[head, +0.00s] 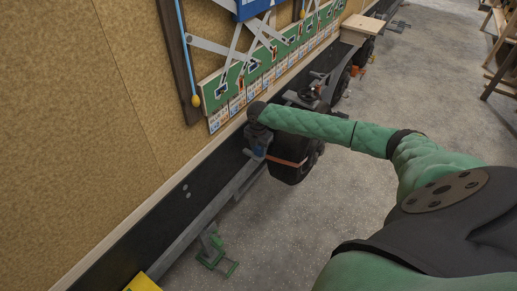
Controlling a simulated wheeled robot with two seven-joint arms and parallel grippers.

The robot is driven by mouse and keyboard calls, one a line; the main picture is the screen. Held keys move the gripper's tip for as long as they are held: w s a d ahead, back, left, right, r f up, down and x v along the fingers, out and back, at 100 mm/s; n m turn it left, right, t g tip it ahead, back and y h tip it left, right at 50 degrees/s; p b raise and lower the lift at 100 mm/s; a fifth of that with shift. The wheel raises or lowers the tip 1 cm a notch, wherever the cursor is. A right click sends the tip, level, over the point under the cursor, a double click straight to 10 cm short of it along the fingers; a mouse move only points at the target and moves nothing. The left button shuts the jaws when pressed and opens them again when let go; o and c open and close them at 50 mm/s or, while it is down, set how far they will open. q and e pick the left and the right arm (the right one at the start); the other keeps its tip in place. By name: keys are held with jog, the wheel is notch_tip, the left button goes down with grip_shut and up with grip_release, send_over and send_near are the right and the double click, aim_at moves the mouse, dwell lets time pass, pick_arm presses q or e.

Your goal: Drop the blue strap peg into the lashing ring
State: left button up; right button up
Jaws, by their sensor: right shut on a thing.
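My right arm reaches in from the right to the trailer's side. My right gripper (257,148) points down beside the dark frame rail, just left of a wheel. It is shut on a small bluish thing, which I take to be the blue strap peg; little of the peg shows, as the gripper hides most of it. I cannot make out the lashing ring; it may be hidden by the gripper or too small to tell. My left gripper is not in view.
The tan hut wall (80,120) with a green picture board (275,65) rises behind. A green stand (217,257) is low at front. Grey floor (395,90) lies open to the right.

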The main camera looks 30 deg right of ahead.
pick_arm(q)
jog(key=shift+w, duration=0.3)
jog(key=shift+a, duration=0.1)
pick_arm(e)
jog(key=o, duration=1.1)
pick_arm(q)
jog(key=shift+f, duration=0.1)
pick_arm(e)
jog(key=shift+r, duration=0.1)
jog(key=shift+r, duration=0.2)
pick_arm(q)
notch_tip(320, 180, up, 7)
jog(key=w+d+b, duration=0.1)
jog(key=b, duration=0.1)
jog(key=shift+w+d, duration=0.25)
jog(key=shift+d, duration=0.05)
pick_arm(e)
notch_tip(320, 180, up, 7)
jog(key=shift+r, duration=0.1)
jog(key=shift+d, duration=0.1)
